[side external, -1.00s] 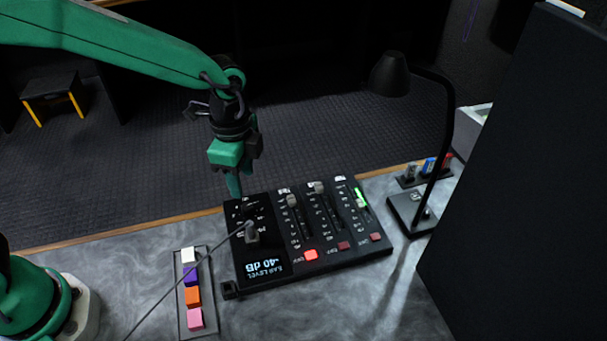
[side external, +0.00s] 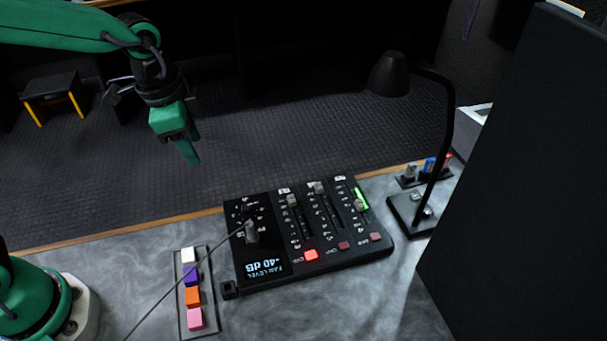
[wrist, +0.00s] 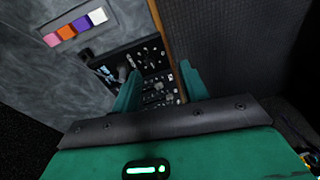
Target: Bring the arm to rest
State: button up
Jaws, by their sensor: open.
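My gripper (side external: 190,152) is green and hangs in the air beyond the table's far edge, up and to the left of the black mixer panel (side external: 275,272) in the side view. In the wrist view its two fingers (wrist: 158,88) stand apart with nothing held between them. The panel also shows in the wrist view (wrist: 133,52), partly hidden behind the fingers. It carries several sliders, a lit red button (side external: 311,255), a green light strip and a display reading -40 dB. A cable runs to a plug on the panel's left part.
A tray (side external: 211,335) with white, purple, orange and pink blocks lies left of the panel. A black desk lamp (side external: 447,130) and a small rack of coloured sticks (side external: 429,165) stand right of it. A tall dark panel (side external: 520,190) fills the right side. A stool (side external: 52,88) stands on the floor.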

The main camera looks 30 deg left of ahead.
jog(key=s+a+r+n+t, duration=0.3)
jog(key=s+a+r+n, duration=0.2)
jog(key=s+a+n, duration=0.5)
jog(key=shift+s+a+r+t+y, duration=0.3)
jog(key=shift+s+r+t, duration=0.1)
jog(key=shift+s, duration=0.65)
jog(key=m+g, duration=0.6)
jog(key=m, duration=0.9)
send_over(247, 206)
notch_tip(247, 206, down, 14)
jog(key=shift+r, duration=0.15)
jog(key=shift+f, duration=3.9)
